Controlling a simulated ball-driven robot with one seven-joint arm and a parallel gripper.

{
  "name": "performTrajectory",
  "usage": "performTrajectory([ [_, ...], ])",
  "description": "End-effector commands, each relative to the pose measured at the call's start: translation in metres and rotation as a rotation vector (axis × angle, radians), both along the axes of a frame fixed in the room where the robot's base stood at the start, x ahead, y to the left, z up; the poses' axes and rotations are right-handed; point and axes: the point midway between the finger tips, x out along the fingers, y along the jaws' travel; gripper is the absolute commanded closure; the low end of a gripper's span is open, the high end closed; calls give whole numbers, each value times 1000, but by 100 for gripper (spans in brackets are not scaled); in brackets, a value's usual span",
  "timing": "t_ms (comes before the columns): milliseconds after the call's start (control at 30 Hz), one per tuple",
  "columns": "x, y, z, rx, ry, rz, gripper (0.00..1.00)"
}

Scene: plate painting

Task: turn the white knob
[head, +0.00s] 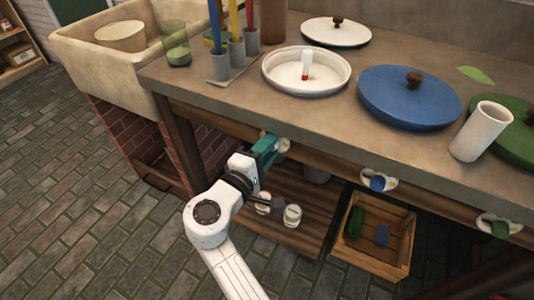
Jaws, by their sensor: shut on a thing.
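Several knobs sit along the front rail of the counter. The white knob (283,145) is the leftmost, partly hidden behind my gripper. My gripper (271,145) with teal fingers reaches up to the rail and is shut on the white knob. How far the knob is turned cannot be seen. The blue knob (378,182) is in the middle of the rail and the green knob (499,228) is at the right. A white round dish (275,76) with an upright red-and-white piece stands on the counter above the white knob.
On the counter (413,145) are a blue lid (408,105), a white lid (336,35), a green lid (512,148), a white cup (480,131) and brushes in grey holders (236,52). Below are a wooden crate (352,251) and a wooden shelf (304,235). A sink (86,52) stands left.

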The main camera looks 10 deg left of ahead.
Motion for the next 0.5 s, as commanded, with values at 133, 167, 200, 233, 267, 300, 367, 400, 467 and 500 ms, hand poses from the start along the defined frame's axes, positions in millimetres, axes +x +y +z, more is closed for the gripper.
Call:
performTrajectory([
  [133,0,-2,-3,50,-16,-4,99],
  [167,0,-2,-3,57,-18,-4,99],
  [200,0,-2,-3,65,-21,-4,99],
  [233,0,-2,-3,71,-22,-5,99],
  [267,0,-2,-3,76,-24,-4,99],
  [300,0,-2,-3,81,-25,-4,99],
  [367,0,-2,-3,86,-27,-5,99],
  [400,0,-2,-3,88,-27,-5,99],
  [467,0,-2,-3,90,-28,-5,99],
  [500,0,-2,-3,90,-28,-5,99],
])
